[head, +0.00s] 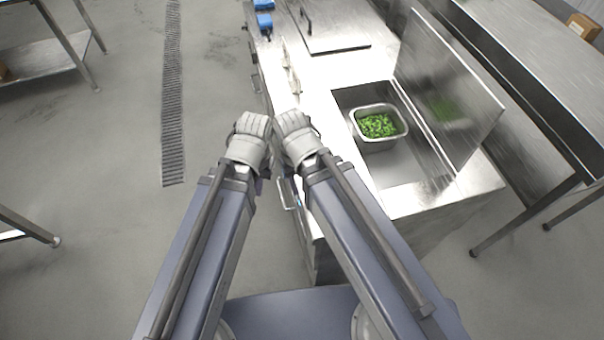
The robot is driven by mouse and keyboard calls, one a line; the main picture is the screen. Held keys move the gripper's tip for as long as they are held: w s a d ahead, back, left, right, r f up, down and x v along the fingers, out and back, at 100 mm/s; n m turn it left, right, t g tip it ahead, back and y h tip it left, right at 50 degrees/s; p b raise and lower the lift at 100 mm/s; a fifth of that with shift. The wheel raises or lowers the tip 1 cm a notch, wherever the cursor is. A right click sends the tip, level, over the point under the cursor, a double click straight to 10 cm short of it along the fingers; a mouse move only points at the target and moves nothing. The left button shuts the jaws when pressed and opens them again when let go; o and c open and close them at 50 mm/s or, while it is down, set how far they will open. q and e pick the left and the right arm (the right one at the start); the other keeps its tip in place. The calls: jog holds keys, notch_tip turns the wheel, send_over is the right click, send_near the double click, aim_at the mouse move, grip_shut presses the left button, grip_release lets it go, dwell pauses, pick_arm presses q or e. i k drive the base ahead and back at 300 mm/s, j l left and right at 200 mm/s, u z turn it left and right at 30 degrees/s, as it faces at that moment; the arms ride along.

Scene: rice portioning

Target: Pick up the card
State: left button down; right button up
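I cannot make out a card for certain in the head view. My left gripper (253,124) and my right gripper (292,121) are side by side near the middle, at the left front edge of the steel counter (405,203). Both are seen from behind and above, and their fingertips are hidden, so I cannot tell whether they are open or shut or hold anything. Small pale upright pieces (286,52) stand along the counter's left edge beyond my grippers; I cannot tell what they are.
A metal pan (403,121) of green food sits in an open well, beside a raised steel lid (448,85). Blue objects (264,21) lie at the counter's far left end. A steel table (540,60) stands at right. The floor at left is clear around a drain grate (172,100).

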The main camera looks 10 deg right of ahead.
aim_at(286, 62)
jog(key=z, duration=0.4)
jog(key=j+z, duration=0.6)
jog(key=k+j, duration=0.1)
jog(key=j, duration=0.3)
jog(key=k+j+z, duration=0.1)
jog(key=j, duration=0.3)
jog(key=k+j, duration=0.1)
jog(key=j, duration=0.3)
jog(key=k+j+z, duration=0.1)
jog(key=j, duration=0.3)
jog(key=k+j, duration=0.1)
jog(key=j, duration=0.3)
